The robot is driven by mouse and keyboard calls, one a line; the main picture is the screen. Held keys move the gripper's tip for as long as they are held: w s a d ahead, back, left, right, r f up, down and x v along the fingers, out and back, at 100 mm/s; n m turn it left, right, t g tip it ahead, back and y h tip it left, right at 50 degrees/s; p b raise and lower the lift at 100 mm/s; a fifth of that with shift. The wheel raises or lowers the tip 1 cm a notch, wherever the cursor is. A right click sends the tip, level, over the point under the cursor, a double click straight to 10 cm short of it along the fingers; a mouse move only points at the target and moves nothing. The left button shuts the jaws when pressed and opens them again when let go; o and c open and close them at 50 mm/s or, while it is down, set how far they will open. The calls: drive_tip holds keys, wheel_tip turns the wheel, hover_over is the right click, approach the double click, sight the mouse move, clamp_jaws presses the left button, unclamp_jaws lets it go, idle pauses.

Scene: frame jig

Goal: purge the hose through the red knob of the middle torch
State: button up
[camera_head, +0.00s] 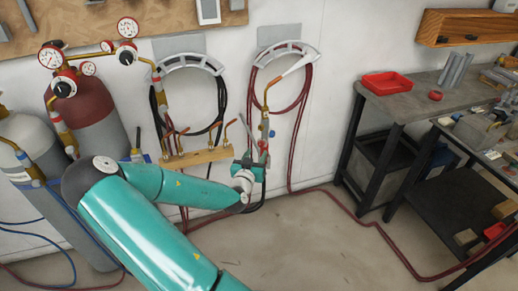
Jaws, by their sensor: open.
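Brass torches stand along a wooden rack (200,157) on the wall. A slim torch with a bent tip (228,129) shows near the rack's right end. A larger brass torch (265,105) hangs just right of it, with blue and red parts low on it. Another brass torch (158,88) stands at the left end. Which one is the middle torch, and its red knob, I cannot tell clearly. My gripper (253,152) is at the rack's right end, pointing up, close to the larger right torch. It is open; whether it touches anything is too small to tell.
Gas cylinders (83,110) with gauges (63,87) stand at the left. A black hose (221,100) and a red hose (303,90) hang in coils on wall hangers. A red hose runs along the floor to the right. A workbench (410,98) with a red tray (386,83) stands right.

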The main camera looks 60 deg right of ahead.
sight(260, 145)
drive_tip(key=s+a, duration=0.1)
drive_tip(key=a, duration=0.6)
drive_tip(key=shift+s+a, duration=0.15)
drive_tip(key=shift+a, duration=0.25)
drive_tip(key=shift+r, duration=0.1)
drive_tip(key=d, duration=0.4)
drive_tip(key=w+d+m+g, duration=0.1)
drive_tip(key=d, duration=0.3)
drive_tip(key=w+d+m, duration=0.1)
drive_tip(key=d, duration=0.3)
drive_tip(key=shift+w+d+g, duration=0.15)
drive_tip(key=shift+d+g, duration=0.05)
drive_tip(key=shift+g, duration=0.2)
drive_tip(key=c, duration=1)
